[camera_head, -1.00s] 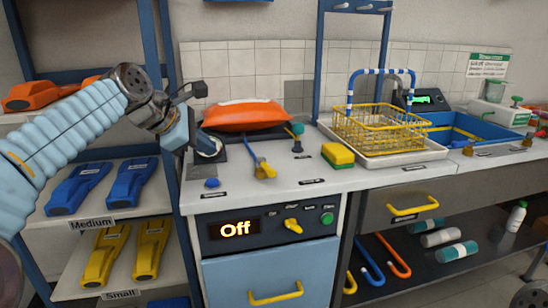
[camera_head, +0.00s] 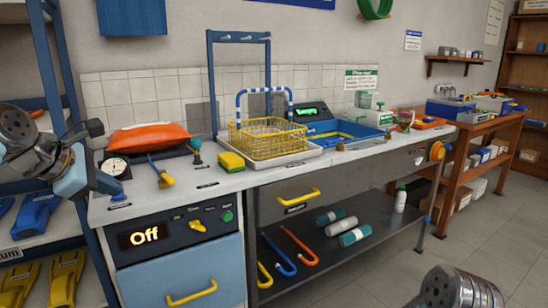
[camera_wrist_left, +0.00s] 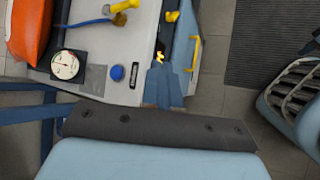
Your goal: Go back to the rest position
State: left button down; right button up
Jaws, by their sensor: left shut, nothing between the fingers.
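My left gripper (camera_head: 106,184) is at the left edge of the head view, in front of the bench's left end. It also shows in the left wrist view (camera_wrist_left: 163,88), where its fingers are together with nothing between them. It is apart from the bench things. The round gauge (camera_head: 115,167) and a blue button (camera_head: 118,198) lie on the bench top (camera_head: 215,184) close by; the gauge also shows in the left wrist view (camera_wrist_left: 66,66). A metallic part of my right arm (camera_head: 455,290) shows at the bottom right. My right gripper is out of view.
An orange cushion-like bag (camera_head: 150,137), yellow sponge (camera_head: 231,161) and yellow wire basket (camera_head: 268,138) are on the bench. Blue shelving with fins (camera_head: 35,212) stands close on the left. Floor (camera_head: 400,265) at right is open.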

pick_arm(q)
jog(key=w+d+f+m+g, duration=0.1)
jog(key=w+d+f+m, duration=0.15)
jog(key=f, duration=0.75)
jog(key=w+d+f+m+g, duration=0.1)
jog(key=w+d+f+m, duration=0.2)
jog(key=f, duration=0.6)
jog(key=s+d+f+m+g, duration=0.1)
jog(key=d+f+m, duration=0.15)
jog(key=f, duration=0.65)
jog(key=d+f+m+g, duration=0.1)
jog(key=d+f, duration=0.2)
jog(key=f, duration=0.7)
jog(key=s+d+f+m+g, duration=0.1)
jog(key=s+d+f+m, duration=0.25)
jog(key=s+f, duration=0.35)
jog(key=s+d+f+m+g, duration=0.1)
jog(key=s+d+f+m, duration=0.3)
jog(key=f, duration=0.5)
jog(key=s+d+f+m+g, duration=0.1)
jog(key=s+d+f+m, duration=0.1)
jog(key=s, duration=0.5)
jog(key=s+d+f+m, duration=0.1)
jog(key=s+f+m, duration=0.1)
jog(key=s+f, duration=0.3)
jog(key=s, duration=0.3)
jog(key=shift+d+g+h, duration=0.4)
pick_arm(e)
jog(key=shift+s+d, duration=0.1)
jog(key=shift+s, duration=0.1)
